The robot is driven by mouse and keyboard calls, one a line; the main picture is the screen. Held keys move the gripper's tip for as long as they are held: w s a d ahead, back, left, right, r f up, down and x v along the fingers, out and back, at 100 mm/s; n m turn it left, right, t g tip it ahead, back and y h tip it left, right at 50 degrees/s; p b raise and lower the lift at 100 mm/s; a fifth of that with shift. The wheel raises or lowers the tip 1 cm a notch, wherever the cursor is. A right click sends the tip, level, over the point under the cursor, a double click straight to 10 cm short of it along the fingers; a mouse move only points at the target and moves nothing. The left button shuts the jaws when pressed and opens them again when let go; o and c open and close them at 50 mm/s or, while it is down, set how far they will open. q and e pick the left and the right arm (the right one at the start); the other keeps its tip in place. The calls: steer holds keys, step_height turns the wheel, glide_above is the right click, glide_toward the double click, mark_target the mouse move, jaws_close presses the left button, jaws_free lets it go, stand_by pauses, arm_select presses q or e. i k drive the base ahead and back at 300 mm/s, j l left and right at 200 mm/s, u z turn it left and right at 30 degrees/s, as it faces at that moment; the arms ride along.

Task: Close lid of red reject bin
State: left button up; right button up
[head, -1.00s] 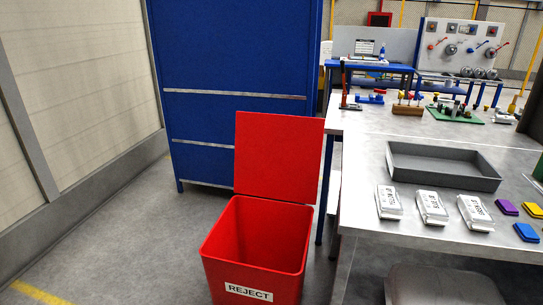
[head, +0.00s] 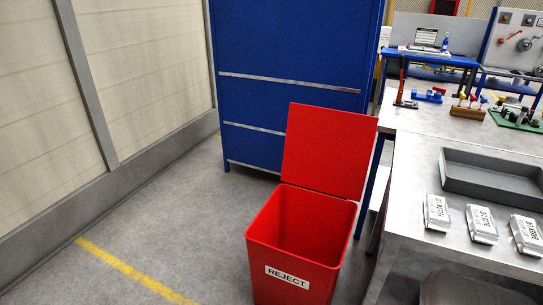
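The red reject bin (head: 262,257) stands on the floor in the lower middle of the head view, with a white REJECT label on its front. Its red lid (head: 328,150) stands open, raised at the back edge and leaning slightly back. The inside of the bin shows and looks empty, though its bottom is partly hidden by the front wall. Neither of my grippers shows in the head view.
A grey workbench (head: 420,215) stands close at the bin's right, carrying a grey tray (head: 455,185) and white labelled packs (head: 482,224). A blue cabinet (head: 285,50) stands behind the bin. The floor (head: 175,225) left of the bin is clear, with a yellow line.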

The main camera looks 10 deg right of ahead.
mark_target(328, 151)
steer(key=i+j+u, duration=0.15)
steer(key=i+u, duration=0.2)
steer(key=i+j+u, duration=0.1)
steer(key=i+u, duration=0.55)
steer(key=i, duration=0.15)
steer(key=i+j, duration=0.1)
steer(key=i, duration=0.65)
steer(key=i+j+z, duration=0.1)
steer(key=i, duration=0.65)
steer(key=i+l+z, duration=0.25)
steer(key=z, duration=0.2)
steer(key=i+z, duration=0.9)
steer(key=i+j+z, duration=0.1)
steer(key=i+z, duration=0.35)
steer(key=i+l, duration=0.1)
steer(key=i, duration=1.65)
steer(key=i+z, duration=0.2)
steer(key=z, duration=0.3)
steer(key=i+j+z, duration=0.1)
steer(key=z, duration=0.35)
steer(key=i+j+z, duration=0.2)
steer(key=z, duration=2.35)
